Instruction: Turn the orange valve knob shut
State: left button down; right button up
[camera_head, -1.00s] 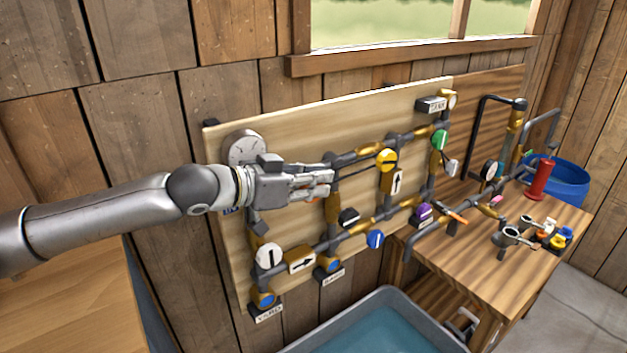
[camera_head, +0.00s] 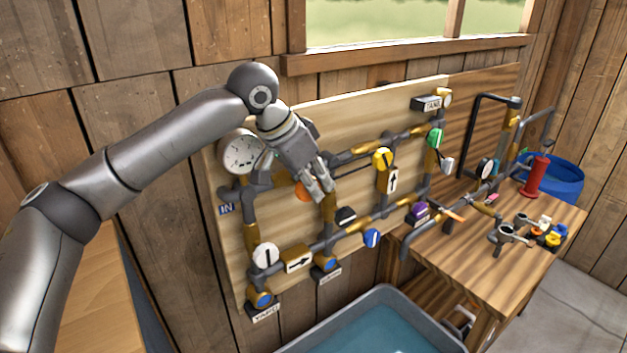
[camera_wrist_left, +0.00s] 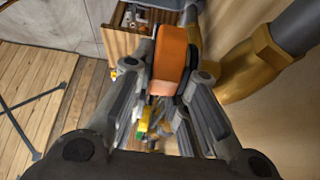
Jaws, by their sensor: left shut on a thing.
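The orange valve knob (camera_head: 303,191) sits on the upper left pipe run of the light wooden board (camera_head: 290,120), partly hidden behind my left gripper (camera_head: 318,188) in the head view. That gripper points down and to the right, fingers at the knob. In the left wrist view, the orange knob (camera_wrist_left: 172,55) stands between the two fingers, which are shut on it. My right gripper is in neither view.
A white gauge (camera_head: 241,152) is close to my left wrist. Nearby are a yellow knob (camera_head: 382,158), a black knob (camera_head: 345,216), a white knob (camera_head: 265,256) and a green knob (camera_head: 435,138). A grey water tub (camera_head: 300,345) stands below the board; a bench (camera_head: 450,262) is right.

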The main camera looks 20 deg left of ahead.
pick_arm(q)
jog(key=g+y, duration=0.2)
jog(key=shift+w+d+f+g, duration=0.15)
jog(key=shift+f+g, duration=0.1)
jog(key=shift+g, duration=0.15)
jog(key=shift+f+g+y, duration=0.2)
jog(key=shift+g+y, duration=0.5)
jog(key=shift+g, duration=0.1)
jog(key=c, duration=1.7)
grip_release()
notch_tip(320, 180, up, 12)
jog(key=shift+f, duration=0.1)
